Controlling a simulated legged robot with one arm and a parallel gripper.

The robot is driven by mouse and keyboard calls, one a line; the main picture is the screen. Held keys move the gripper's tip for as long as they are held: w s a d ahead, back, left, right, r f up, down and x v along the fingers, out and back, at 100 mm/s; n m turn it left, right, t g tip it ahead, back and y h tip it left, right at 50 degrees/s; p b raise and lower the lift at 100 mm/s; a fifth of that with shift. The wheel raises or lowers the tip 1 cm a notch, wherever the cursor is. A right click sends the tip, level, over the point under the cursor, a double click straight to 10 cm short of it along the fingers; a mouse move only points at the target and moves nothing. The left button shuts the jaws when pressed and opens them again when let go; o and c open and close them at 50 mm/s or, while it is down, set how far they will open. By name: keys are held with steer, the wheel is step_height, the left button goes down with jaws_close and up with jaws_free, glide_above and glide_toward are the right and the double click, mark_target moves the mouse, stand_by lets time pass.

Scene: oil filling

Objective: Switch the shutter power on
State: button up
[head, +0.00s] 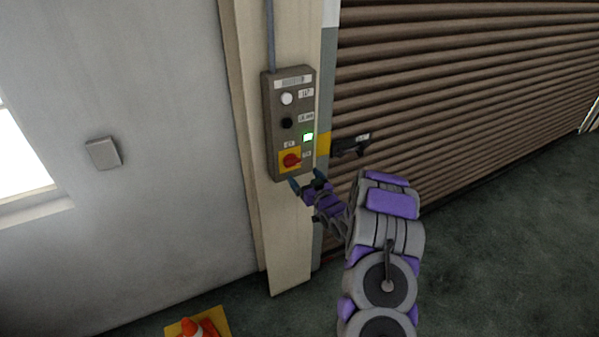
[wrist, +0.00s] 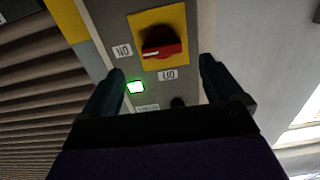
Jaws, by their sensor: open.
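The grey control box (head: 268,130) is fixed to a cream post. Low on it, a red rotary switch (head: 291,160) sits on a yellow plate. A small green light (head: 308,137) glows above it. In the wrist view the switch (wrist: 162,42) appears upside down, its handle roughly level and its white mark toward the label at its left, which looks like an inverted "ON". The green light (wrist: 135,87) also shows there. My gripper (head: 306,179) is open and empty just below the box; in the wrist view its fingers (wrist: 161,66) are apart, with the switch beyond them.
A white button (head: 287,99) and a black button (head: 287,123) sit higher on the box. The closed brown shutter (head: 450,85) is to the right, with a dark latch-like part (head: 350,146) near its edge.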

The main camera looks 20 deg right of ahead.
steer(key=s, duration=1)
steer(key=shift+s+d, duration=0.15)
steer(key=shift+d, duration=0.1)
steer(key=s+a+r+g+b, duration=0.2)
steer(key=s+a+g, duration=0.4)
steer(key=s, duration=0.8)
steer(key=s+a+r+g+b, duration=0.1)
steer(key=s+a+r+g, duration=0.3)
steer(key=s, duration=1.1)
steer(key=s+a+r+g+b, duration=0.2)
steer(key=s+a+r+g, duration=0.1)
steer(key=s+a+g, duration=0.6)
steer(key=s+a, duration=0.4)
steer(key=s, duration=0.2)
steer(key=shift+s+a+g+h+b, duration=0.25)
steer(key=shift+a+g+h+b, duration=0.05)
steer(key=shift+a+g+b, duration=0.1)
